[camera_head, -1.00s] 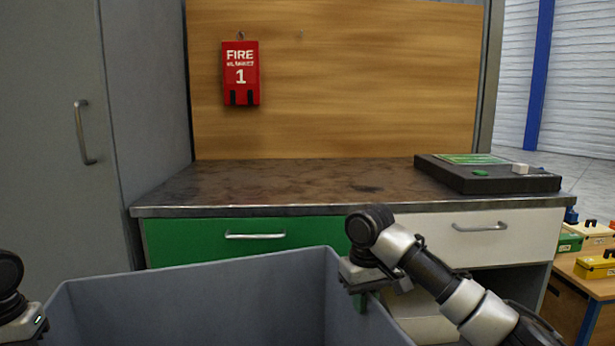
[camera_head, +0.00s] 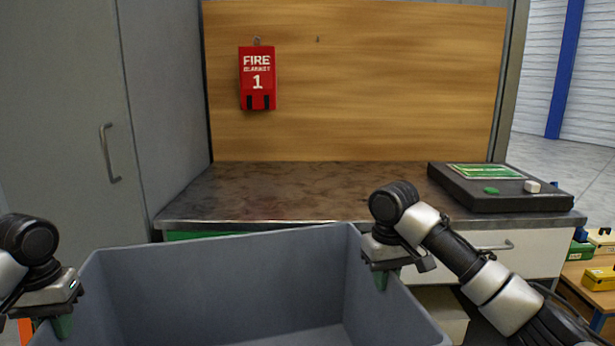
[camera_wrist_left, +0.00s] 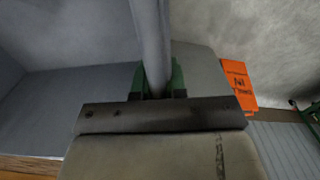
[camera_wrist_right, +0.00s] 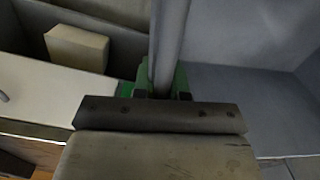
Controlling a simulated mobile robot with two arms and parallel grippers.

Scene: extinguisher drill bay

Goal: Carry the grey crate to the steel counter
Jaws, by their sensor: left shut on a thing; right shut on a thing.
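The grey crate (camera_head: 230,265) is in front of me at the bottom of the head view, held level between my arms, and its inside looks empty. My left gripper (camera_head: 62,325) is shut on its left wall; the rim also shows between the green fingers in the left wrist view (camera_wrist_left: 158,80). My right gripper (camera_head: 381,280) is shut on the right wall, as the right wrist view (camera_wrist_right: 162,80) also shows. The steel counter (camera_head: 290,190) stands just beyond the crate. The crate's far rim looks lower than the counter top and hides part of its front.
A black case (camera_head: 500,190) with a green panel sits on the counter's right end. A red fire blanket box (camera_head: 257,78) hangs on the wooden board. A grey cabinet (camera_head: 60,130) stands at left. The counter's left and middle are clear. An orange thing (camera_wrist_left: 239,85) lies at left.

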